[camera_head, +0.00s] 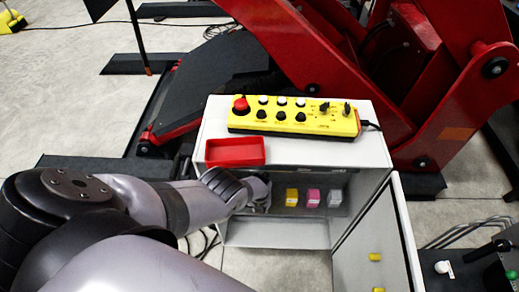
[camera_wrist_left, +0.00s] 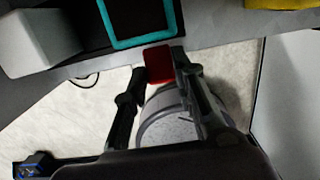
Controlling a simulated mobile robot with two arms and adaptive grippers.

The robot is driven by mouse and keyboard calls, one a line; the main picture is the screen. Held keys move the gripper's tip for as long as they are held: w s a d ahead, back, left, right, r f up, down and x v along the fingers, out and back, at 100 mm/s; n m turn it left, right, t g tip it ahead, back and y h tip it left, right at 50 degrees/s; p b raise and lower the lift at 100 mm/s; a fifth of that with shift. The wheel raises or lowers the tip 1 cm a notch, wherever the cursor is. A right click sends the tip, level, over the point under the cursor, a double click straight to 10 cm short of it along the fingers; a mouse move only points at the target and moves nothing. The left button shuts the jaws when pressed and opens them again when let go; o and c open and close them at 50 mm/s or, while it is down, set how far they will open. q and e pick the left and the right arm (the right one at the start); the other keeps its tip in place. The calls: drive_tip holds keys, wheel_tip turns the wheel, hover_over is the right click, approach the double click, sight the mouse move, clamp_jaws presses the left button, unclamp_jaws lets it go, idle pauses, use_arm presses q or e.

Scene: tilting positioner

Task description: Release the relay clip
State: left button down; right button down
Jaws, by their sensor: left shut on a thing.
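My left gripper (camera_head: 262,195) reaches into the open cabinet (camera_head: 270,234) at the left end of a row of small blocks. The blocks are yellow (camera_head: 291,197), pink (camera_head: 313,197) and white (camera_head: 335,198). In the left wrist view, the fingers (camera_wrist_left: 162,72) are closed around a small red piece (camera_wrist_left: 159,62), just below a teal rectangular frame (camera_wrist_left: 143,43) with a dark centre. Whether this red piece is the relay clip I cannot tell. My arm and hand hide the left part of the cabinet in the head view. My right gripper is out of view.
A red tray (camera_head: 235,163) and a yellow control box (camera_head: 290,125) with a red button stand on the cabinet top. The cabinet door (camera_head: 375,242) hangs open at the right. In the wrist view, a pale block (camera_wrist_left: 36,43) is at the upper left.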

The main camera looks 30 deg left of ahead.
use_arm(q)
drive_tip(key=c, duration=1.7)
unclamp_jaws()
drive_tip(key=shift+w+a+r, duration=0.1)
drive_tip(key=shift+w+a, duration=0.05)
drive_tip(key=o, duration=0.4)
